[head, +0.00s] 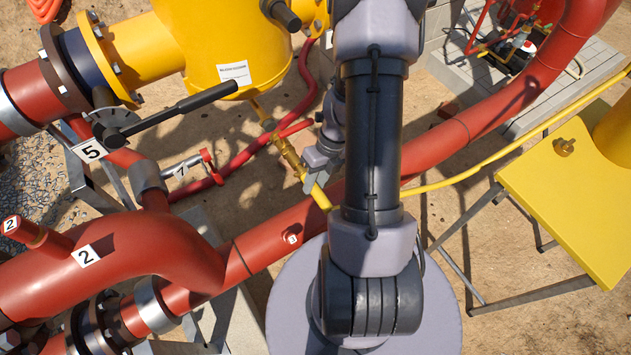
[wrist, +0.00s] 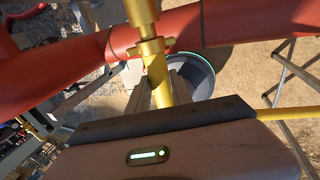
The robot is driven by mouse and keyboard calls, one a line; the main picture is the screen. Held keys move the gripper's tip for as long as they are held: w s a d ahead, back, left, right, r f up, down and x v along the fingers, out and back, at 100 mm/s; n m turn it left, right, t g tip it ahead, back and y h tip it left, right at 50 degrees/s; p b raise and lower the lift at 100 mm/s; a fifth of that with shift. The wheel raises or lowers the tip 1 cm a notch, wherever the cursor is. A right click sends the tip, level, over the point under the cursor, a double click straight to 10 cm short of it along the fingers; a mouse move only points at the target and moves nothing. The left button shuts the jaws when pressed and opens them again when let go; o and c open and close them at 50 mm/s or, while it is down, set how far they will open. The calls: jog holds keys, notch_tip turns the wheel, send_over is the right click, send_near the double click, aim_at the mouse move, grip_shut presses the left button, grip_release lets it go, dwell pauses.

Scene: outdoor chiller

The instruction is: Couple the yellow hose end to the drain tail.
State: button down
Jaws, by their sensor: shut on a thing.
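The brass drain tail (head: 288,152) slants down from the underside of the yellow vessel, with a red-handled valve on it. My gripper (head: 314,180) is at its lower end, shut on the yellow hose end (head: 321,197). In the wrist view the hose end (wrist: 157,82) stands between the two fingers (wrist: 158,92). A brass collar with side lugs (wrist: 151,47) sits at its top, in line with the drain tail (wrist: 142,12). The two look to meet there; I cannot tell whether they are locked together. The yellow hose (head: 470,173) runs off to the right, partly hidden behind my arm.
A large red pipe (head: 270,236) runs close below my gripper. A yellow table (head: 565,190) stands at the right. A black lever (head: 180,108) and a small numbered valve (head: 185,166) lie to the left.

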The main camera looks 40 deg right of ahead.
jog(key=shift+w+d+p, duration=0.2)
jog(key=shift+w+p, duration=0.2)
jog(key=shift+w, duration=0.35)
jog(key=c, duration=1.1)
grip_release()
jog(key=shift+o, duration=0.2)
jog(key=o, duration=0.5)
